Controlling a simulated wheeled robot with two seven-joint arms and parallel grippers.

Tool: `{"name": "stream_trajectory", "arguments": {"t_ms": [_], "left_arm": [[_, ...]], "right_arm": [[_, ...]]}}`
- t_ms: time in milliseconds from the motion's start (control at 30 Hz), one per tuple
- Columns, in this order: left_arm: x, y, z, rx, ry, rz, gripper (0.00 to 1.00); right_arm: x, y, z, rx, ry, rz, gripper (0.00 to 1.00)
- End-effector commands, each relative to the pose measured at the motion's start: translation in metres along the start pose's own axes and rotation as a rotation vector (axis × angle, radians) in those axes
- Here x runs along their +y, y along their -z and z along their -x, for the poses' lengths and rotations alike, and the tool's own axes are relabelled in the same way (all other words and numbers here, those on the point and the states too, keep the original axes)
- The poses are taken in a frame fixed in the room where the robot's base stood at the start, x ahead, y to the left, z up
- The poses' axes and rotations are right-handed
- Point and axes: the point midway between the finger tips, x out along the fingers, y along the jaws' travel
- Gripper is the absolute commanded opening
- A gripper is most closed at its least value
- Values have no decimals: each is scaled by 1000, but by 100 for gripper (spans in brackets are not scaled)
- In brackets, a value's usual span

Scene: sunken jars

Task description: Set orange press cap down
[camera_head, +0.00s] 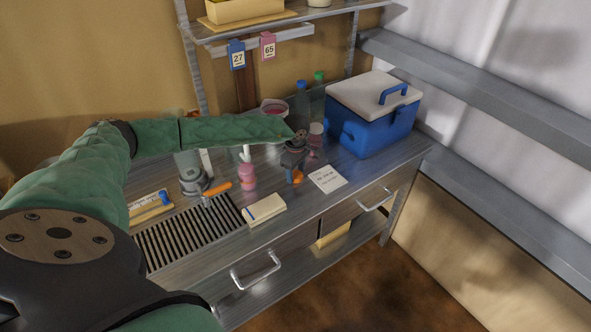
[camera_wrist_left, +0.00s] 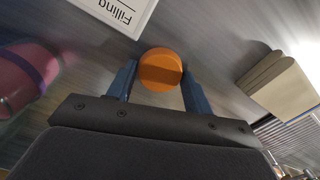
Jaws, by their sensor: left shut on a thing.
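The orange press cap (camera_wrist_left: 160,71) sits between the two blue fingers of my left gripper (camera_head: 295,170) in the left wrist view. The fingers are shut on its sides, and its round orange face shows. In the head view the cap (camera_head: 298,177) is a small orange patch under the fingers, low over the steel counter (camera_head: 311,203). I cannot tell whether it touches the counter. My right gripper is not in view.
A white printed card (camera_head: 328,179) lies just right of the gripper. A pink bottle (camera_head: 247,176) stands to its left, with a folded cream cloth (camera_head: 264,209) in front. A blue cooler (camera_head: 374,117) stands at the back right. A slotted grate (camera_head: 188,233) is at the left.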

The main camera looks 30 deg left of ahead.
Motion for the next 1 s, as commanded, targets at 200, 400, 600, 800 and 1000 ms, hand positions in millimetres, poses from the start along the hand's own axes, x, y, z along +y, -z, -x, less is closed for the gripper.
{"name": "stream_trajectory", "arguments": {"t_ms": [200,400,600,800,1000], "left_arm": [[0,0,-2,0,0,0,30],[0,0,-3,0,0,0,30],[0,0,-3,0,0,0,73],[0,0,-3,0,0,0,73],[0,0,-2,0,0,0,73]], "right_arm": [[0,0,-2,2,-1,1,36],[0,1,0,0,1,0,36],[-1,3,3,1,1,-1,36],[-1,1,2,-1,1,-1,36],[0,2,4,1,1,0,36]]}}
